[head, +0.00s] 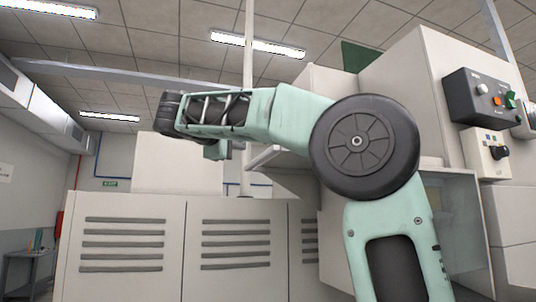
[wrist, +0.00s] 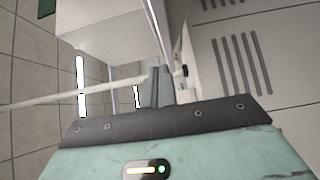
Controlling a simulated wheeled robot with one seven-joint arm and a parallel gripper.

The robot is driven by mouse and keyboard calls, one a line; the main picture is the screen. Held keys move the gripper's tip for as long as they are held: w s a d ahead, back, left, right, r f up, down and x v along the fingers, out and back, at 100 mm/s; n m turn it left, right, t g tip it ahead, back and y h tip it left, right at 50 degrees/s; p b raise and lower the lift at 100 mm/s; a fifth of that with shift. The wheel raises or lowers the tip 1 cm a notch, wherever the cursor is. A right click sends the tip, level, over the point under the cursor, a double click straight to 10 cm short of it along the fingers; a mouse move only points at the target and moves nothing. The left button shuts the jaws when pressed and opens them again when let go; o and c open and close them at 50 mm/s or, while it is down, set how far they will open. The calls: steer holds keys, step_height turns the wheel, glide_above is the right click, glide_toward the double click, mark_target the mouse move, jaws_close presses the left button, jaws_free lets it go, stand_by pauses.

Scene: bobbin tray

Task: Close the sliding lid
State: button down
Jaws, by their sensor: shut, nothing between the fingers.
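My gripper (wrist: 158,88) shows in the wrist view as two grey fingers close together, shut and empty. It points toward a pale machine body, with no contact visible. In the head view my mint-green arm is raised and bent across the middle of the picture, and its fingers cannot be made out clearly there. I cannot identify the sliding lid or a bobbin tray in either view.
Pale cabinets (head: 125,205) with vent slots stand behind the arm. A large machine (head: 390,90) with a control box (head: 490,97) and a glass-like panel (head: 460,225) is at the right. A small table (head: 28,257) stands far left. A pale vertical pole (head: 248,60) rises behind the arm.

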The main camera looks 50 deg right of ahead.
steer(key=p, duration=0.4)
glide_toward(274, 156)
steer(key=w+d, duration=0.1)
steer(key=w, duration=0.2)
steer(key=d, duration=0.1)
steer(key=s+d+p, duration=0.1)
steer(key=d, duration=0.1)
steer(key=shift+s+d+r, duration=0.15)
steer(key=shift+s+d, duration=0.15)
steer(key=shift+s+d+p, duration=0.15)
steer(key=shift+d+p, duration=0.25)
steer(key=shift+d+f, duration=0.1)
steer(key=shift+f, duration=0.15)
